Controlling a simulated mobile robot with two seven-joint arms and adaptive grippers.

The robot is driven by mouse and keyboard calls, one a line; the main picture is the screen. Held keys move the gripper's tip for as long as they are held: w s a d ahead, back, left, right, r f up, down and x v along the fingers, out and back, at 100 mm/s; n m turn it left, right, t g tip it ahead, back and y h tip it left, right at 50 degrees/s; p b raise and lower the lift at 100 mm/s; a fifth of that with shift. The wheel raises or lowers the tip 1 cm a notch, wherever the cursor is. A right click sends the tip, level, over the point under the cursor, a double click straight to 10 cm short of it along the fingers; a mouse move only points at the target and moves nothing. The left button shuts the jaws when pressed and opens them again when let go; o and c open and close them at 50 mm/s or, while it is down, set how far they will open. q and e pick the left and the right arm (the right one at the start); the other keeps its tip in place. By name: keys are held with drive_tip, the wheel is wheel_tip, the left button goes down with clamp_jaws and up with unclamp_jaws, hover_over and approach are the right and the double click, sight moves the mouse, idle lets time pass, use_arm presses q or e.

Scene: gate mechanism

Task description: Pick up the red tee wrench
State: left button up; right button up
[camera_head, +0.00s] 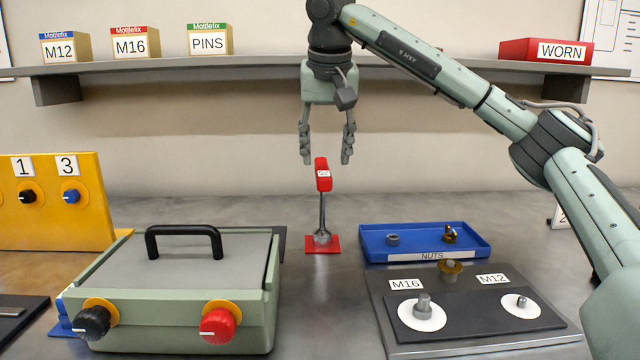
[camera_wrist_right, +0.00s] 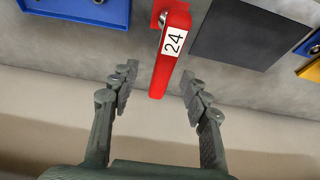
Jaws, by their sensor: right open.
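The red tee wrench (camera_head: 323,176) stands upright on a red base (camera_head: 323,246) in the middle of the bench. Its red handle is at the top, and a metal shaft runs down to a socket end at the base. In the right wrist view its handle (camera_wrist_right: 170,52) bears a label reading 24. My right gripper (camera_head: 326,160) points down just above the handle, open and empty. In the right wrist view the handle's near end lies between the open fingers (camera_wrist_right: 158,98), with gaps on both sides. My left gripper is not in view.
A blue NUTS tray (camera_head: 375,254) and a grey plate with M16 and M12 studs (camera_head: 550,342) are right of the wrench. A green case (camera_head: 180,255) with a black handle stands left. A shelf (camera_head: 250,65) with boxes spans behind my right arm.

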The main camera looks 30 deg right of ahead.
sight(323, 166)
drive_tip(key=x, duration=0.4)
drive_tip(key=shift+w+f, duration=0.25)
drive_tip(key=shift+w, duration=0.05)
drive_tip(key=shift+a, duration=0.1)
drive_tip(key=shift+c, duration=0.3)
clamp_jaws()
drive_tip(key=shift+r, duration=0.1)
